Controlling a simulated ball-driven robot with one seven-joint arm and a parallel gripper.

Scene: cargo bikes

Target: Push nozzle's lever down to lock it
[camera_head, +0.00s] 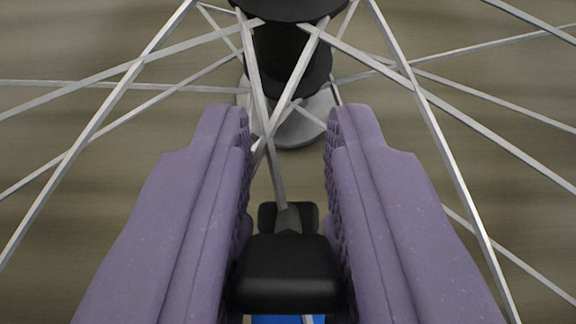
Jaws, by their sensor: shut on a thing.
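My gripper (287,112) reaches up the middle of the view with two purple, ribbed fingers. The fingertips stand apart, and lower down the fingers close on a black block, the nozzle (287,270). A smaller black piece (268,216) shows just beyond it, with a grey stem (288,218) in front of it. I cannot tell which black part is the lever or whether it is up or down. The fingers hide the nozzle's sides.
A wheel's dark hub (290,55) is at the top centre, beyond the fingertips. Thin metal spokes (420,100) fan out from it on both sides of my gripper. A blue patch (277,319) shows at the bottom edge. The brownish floor lies behind the spokes.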

